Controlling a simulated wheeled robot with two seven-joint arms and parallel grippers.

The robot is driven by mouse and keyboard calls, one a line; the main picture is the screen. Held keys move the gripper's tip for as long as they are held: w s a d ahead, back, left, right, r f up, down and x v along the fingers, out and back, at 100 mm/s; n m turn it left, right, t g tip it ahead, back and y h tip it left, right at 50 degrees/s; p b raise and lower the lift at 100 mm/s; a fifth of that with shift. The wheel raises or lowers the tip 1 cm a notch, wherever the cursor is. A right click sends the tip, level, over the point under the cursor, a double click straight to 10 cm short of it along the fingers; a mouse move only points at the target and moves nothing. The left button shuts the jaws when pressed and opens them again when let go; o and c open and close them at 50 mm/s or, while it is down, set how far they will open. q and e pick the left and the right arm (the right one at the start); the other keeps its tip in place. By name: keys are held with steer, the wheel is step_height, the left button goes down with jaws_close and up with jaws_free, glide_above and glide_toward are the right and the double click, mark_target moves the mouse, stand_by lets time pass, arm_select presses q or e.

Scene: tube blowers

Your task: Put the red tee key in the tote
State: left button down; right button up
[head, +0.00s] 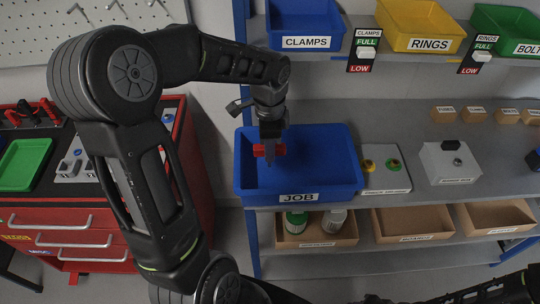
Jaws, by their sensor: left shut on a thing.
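The blue tote labelled JOB (345,188) stands on the grey shelf in the middle of the head view. My left gripper (269,141) points down over the left part of the tote. It is shut on the red tee key (276,150), whose red handle shows on both sides of the fingers. A thin dark part hangs below it, inside the outline of the tote. I cannot tell how high the key is above the tote floor. My right gripper is not in view; only a dark arm part shows at the bottom right.
Blue CLAMPS (306,22) and yellow RINGS (419,22) bins sit on the upper shelf. A plate with yellow and green parts (384,166) and a grey box (449,160) stand right of the tote. A red tool chest (70,222) with a green tray (25,163) is at left.

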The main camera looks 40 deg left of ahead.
mark_target(269, 166)
arm_select(q)
steer(key=shift+f, duration=1.85)
steer(key=shift+f, duration=0.1)
steer(key=c, duration=1.2)
jaws_free()
step_height(269, 166, up, 12)
steer(key=shift+r, duration=0.15)
